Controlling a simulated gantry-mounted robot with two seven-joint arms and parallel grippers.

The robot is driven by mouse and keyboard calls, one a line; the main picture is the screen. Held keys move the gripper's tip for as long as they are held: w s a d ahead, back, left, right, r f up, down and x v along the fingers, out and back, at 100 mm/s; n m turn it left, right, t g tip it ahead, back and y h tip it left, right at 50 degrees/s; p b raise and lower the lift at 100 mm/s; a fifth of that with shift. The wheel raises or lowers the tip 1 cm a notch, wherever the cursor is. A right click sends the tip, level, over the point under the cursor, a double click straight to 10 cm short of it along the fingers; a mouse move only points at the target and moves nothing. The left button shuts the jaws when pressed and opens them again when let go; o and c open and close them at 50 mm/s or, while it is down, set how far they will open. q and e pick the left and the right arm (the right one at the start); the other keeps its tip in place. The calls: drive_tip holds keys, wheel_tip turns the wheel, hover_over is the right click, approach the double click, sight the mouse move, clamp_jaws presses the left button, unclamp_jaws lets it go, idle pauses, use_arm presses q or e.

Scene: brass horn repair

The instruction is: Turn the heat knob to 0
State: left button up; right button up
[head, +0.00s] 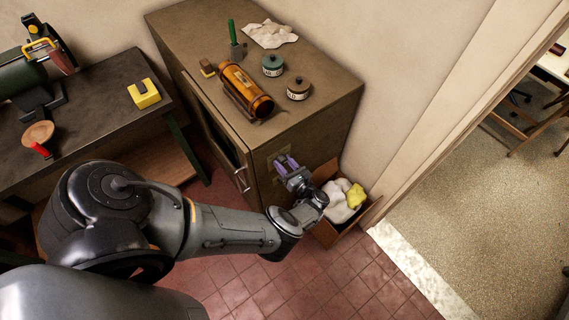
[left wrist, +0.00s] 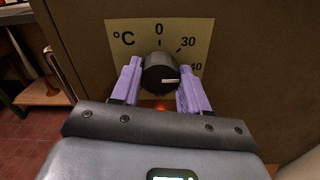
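The heat knob (left wrist: 158,74) is a round black knob with a white pointer line, seen in the left wrist view. The pointer lies nearly level to the right, toward the 40 mark. The knob sits on a tan dial plate (left wrist: 123,40) marked °C, 0, 30 and 40, with 0 at the top. My left gripper (left wrist: 161,82) has one purple finger on each side of the knob, close to its sides. I cannot tell whether they touch it. In the head view the left gripper (head: 287,167) is at the cabinet front and the knob is hidden. My right gripper is not in view.
The brown cabinet (head: 325,110) carries an amber cylinder (head: 245,90), two lidded jars and a crumpled cloth on top. A box (head: 325,233) with white and yellow cloths stands on the floor beside the gripper. A dark workbench (head: 95,105) is at left. An orange glow (left wrist: 161,107) shows below the knob.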

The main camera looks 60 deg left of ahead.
use_arm(q)
drive_tip(key=c, duration=0.5)
drive_tip(key=shift+n, duration=0.5)
drive_tip(key=n+b, duration=0.1)
drive_tip(key=n, duration=0.1)
drive_tip(key=shift+f+n, duration=0.1)
drive_tip(key=shift+n, duration=0.3)
drive_tip(key=n+b, duration=0.1)
drive_tip(key=n, duration=0.3)
drive_tip(key=shift+n, duration=0.3)
drive_tip(key=n+b, duration=0.1)
drive_tip(key=n, duration=0.3)
drive_tip(key=shift+n, duration=0.3)
drive_tip(key=n+b, duration=0.2)
drive_tip(key=n, duration=0.2)
drive_tip(key=shift+n, duration=0.4)
